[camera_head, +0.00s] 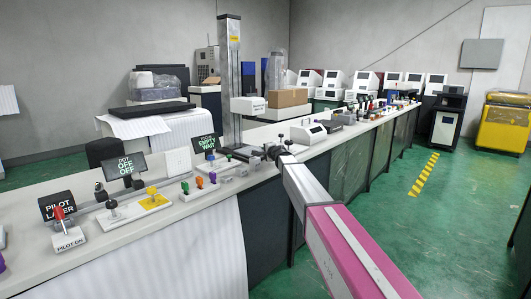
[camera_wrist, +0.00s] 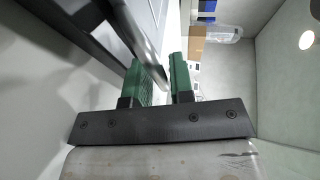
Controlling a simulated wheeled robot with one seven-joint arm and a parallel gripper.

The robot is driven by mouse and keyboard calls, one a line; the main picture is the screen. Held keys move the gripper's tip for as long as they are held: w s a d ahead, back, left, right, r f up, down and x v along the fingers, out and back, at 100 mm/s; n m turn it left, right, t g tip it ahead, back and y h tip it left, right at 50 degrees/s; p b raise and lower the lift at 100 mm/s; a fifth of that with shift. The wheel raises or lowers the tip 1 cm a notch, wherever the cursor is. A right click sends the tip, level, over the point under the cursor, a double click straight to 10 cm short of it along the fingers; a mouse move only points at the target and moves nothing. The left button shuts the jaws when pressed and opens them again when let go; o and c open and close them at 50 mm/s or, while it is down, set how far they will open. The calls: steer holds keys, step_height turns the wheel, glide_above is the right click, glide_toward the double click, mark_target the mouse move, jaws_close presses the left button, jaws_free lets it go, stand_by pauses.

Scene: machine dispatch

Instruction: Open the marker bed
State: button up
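The marking machine stands on the long bench with a tall silver column (camera_head: 229,85) and a white head (camera_head: 248,105). Its low base is partly hidden by my arm. My gripper (camera_head: 274,152) is beside the base, small and dark in the head view. In the wrist view my gripper (camera_wrist: 160,78) has two green fingers standing apart. A shiny metal bar (camera_wrist: 140,40) slants down to the space between them, nearer the left finger. I cannot tell whether it touches a finger. Which part is the bed is not clear.
Left on the bench are a red lever (camera_head: 60,216) marked PILOT ON, a DOT OFF sign (camera_head: 125,166), an EMPTY WAIT sign (camera_head: 205,144) and coloured knobs. A cardboard box (camera_head: 287,97) and a small white device (camera_head: 307,132) stand nearby. The green floor (camera_head: 440,230) at right is clear.

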steer(key=shift+w+a, duration=0.1)
jaws_close()
steer(key=s+d, duration=0.9)
steer(key=d, duration=0.2)
steer(key=shift+d, duration=0.2)
steer(key=shift+f, duration=0.1)
jaws_free()
steer(key=shift+d, duration=0.1)
steer(key=v, duration=1.1)
steer(key=shift+w, duration=0.1)
